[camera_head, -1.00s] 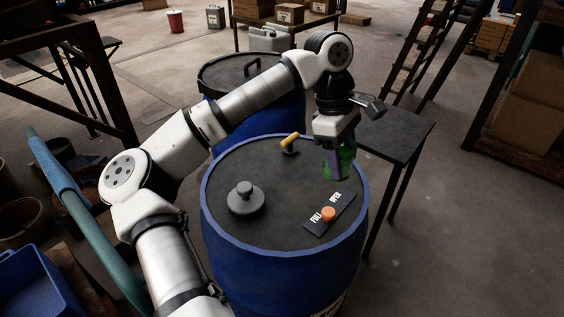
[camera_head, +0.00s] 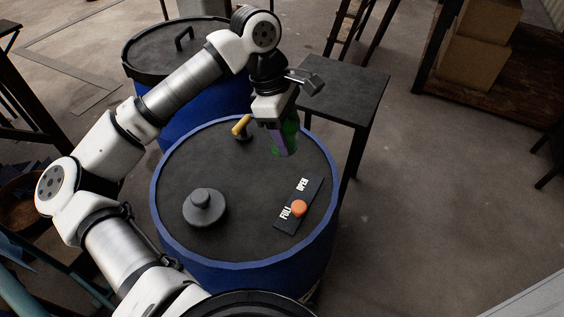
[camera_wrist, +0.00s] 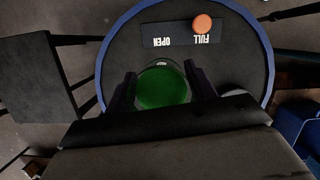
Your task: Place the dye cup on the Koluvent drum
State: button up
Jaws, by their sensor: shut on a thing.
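The dye cup (camera_head: 288,139) is green and sits between the fingers of my gripper (camera_head: 275,118). In the wrist view the cup (camera_wrist: 162,87) shows its round green top between the two dark fingers of my gripper (camera_wrist: 160,92). My gripper is shut on it, over the far right part of a blue drum's dark lid (camera_head: 240,215). I cannot tell whether the cup touches the lid. The drum's name is not readable here. The lid also shows in the wrist view (camera_wrist: 235,65).
The lid bears a grey knob (camera_head: 204,207), a yellow-handled valve (camera_head: 241,127) and an OPEN/FULL plate (camera_head: 286,219) with an orange button (camera_head: 298,208). A second blue drum (camera_head: 190,45) stands behind. A dark table (camera_head: 345,90) stands at the right.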

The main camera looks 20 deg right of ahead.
notch_tip(320, 180, down, 10)
jog(key=shift+f+p, duration=0.2)
jog(key=shift+p, duration=0.6)
jog(key=shift+f, duration=0.3)
jog(key=shift+f+b, duration=0.2)
jog(key=shift+b, duration=0.15)
jog(key=o, duration=1.1)
jog(key=shift+r, duration=0.1)
jog(key=shift+r, duration=0.1)
jog(key=b+v, duration=0.2)
jog(key=v, duration=1)
jog(key=shift+d, duration=0.1)
